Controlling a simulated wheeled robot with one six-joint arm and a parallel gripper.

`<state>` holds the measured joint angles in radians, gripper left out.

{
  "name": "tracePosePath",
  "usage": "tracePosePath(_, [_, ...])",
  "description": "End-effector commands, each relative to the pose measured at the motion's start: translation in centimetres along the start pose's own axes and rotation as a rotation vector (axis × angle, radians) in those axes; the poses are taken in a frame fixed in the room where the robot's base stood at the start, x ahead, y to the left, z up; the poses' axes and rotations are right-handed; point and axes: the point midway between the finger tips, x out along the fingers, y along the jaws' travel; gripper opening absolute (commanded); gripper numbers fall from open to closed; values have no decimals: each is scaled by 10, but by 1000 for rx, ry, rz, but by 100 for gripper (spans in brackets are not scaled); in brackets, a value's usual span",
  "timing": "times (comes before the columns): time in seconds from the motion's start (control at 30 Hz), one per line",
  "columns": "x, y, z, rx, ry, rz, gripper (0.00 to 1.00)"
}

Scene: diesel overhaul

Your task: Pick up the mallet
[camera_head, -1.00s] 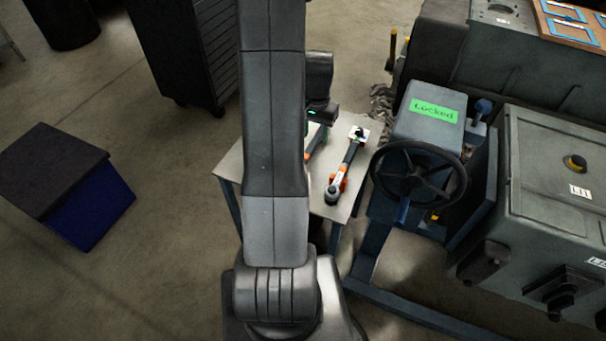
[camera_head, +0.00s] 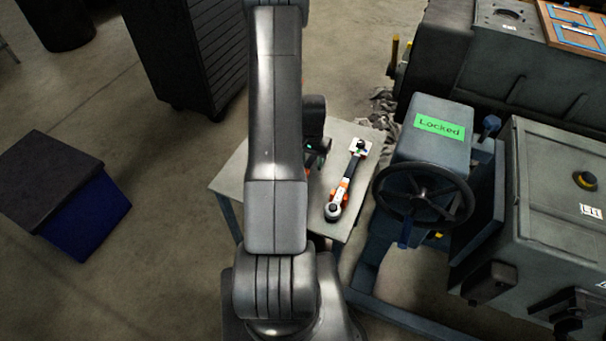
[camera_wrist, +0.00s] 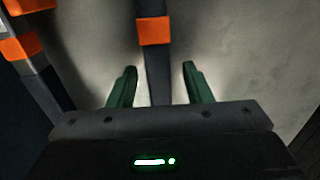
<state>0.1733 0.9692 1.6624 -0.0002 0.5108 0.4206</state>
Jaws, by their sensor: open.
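My gripper (camera_wrist: 160,67) is open in the wrist view, its two green fingers apart. A dark handle with an orange band (camera_wrist: 154,31) lies between the fingers, with a gap on each side. I take it for the mallet's handle; its head is out of view. In the head view my arm hides most of this tool and my fingertips. Only a bit of orange (camera_head: 307,172) shows beside the arm, above the small table (camera_head: 232,177).
A ratchet-like tool (camera_head: 347,183) with a round head and orange parts lies on the table to the right. A black handwheel (camera_head: 422,193) and a box labelled Locked (camera_head: 436,124) stand close to the table's right. A tool cabinet (camera_head: 180,55) is at the back left.

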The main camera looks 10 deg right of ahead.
Motion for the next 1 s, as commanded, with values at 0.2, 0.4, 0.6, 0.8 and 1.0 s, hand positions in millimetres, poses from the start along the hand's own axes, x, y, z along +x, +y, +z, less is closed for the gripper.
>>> tracePosePath(0.2, [11, 0, 0, 0, 0, 0, 45])
tracePosePath(0.4, [11, 0, 0, 0, 1, 0, 42])
tracePosePath(0.6, [11, 0, 0, 1, 1, 0, 2])
tracePosePath(0.8, [11, 0, 0, 0, 1, 0, 0])
tracePosePath(1.0, [11, 0, 0, 0, 1, 0, 0])
